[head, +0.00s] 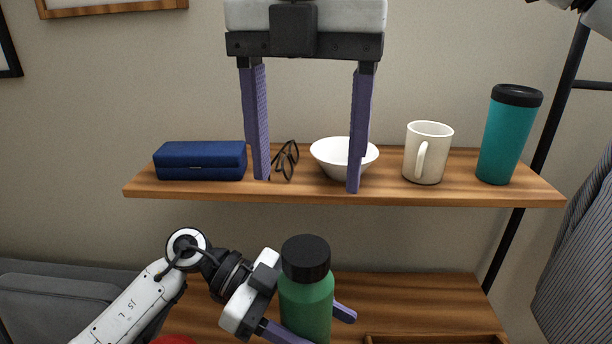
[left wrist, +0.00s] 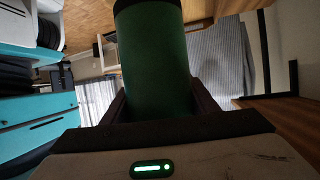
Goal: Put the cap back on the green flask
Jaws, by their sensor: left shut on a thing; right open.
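The green flask (head: 305,305) stands upright above the lower desk surface, with a black cap (head: 305,258) sitting on its top. I cannot tell how tightly the cap is seated. My left gripper (head: 315,322) is shut around the flask's body, which also fills the middle of the left wrist view (left wrist: 155,60). The flask's bottom is out of the head view. My right gripper (head: 308,184) is open and empty, hanging fingers-down above and behind the flask, in front of the shelf.
A wooden shelf (head: 300,190) holds a blue case (head: 200,161), glasses (head: 286,160), a white bowl (head: 330,155), a white mug (head: 424,155) and a teal tumbler (head: 507,138). A wooden tray edge (head: 435,339) and a red thing (head: 172,340) show at the bottom.

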